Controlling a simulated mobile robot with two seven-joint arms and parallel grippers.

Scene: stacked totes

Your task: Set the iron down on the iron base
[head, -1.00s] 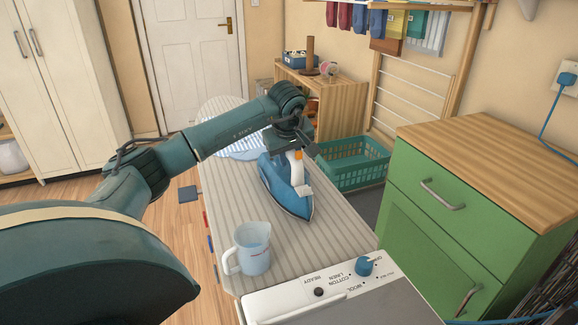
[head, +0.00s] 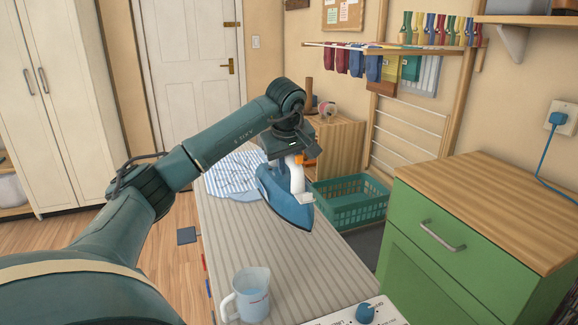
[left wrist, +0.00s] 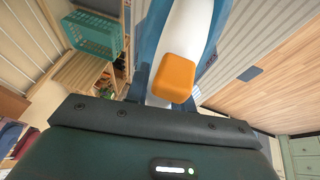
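The blue and white iron (head: 287,202) is in my left gripper (head: 294,160), which is shut on its white handle. The iron appears held above the striped ironing board (head: 270,262), tip toward the front. In the left wrist view the iron's white handle with an orange button (left wrist: 174,78) fills the space between my fingers. The iron base (head: 352,315), a white panel with a blue dial, shows only in part at the bottom edge of the head view; its rest surface is out of frame. My right gripper is not in view.
A measuring jug (head: 248,294) stands on the board's front left, near the iron base. A striped cloth (head: 234,174) lies at the board's far end. A green basket (head: 350,200) and a green cabinet (head: 470,240) stand to the right. The middle of the board is clear.

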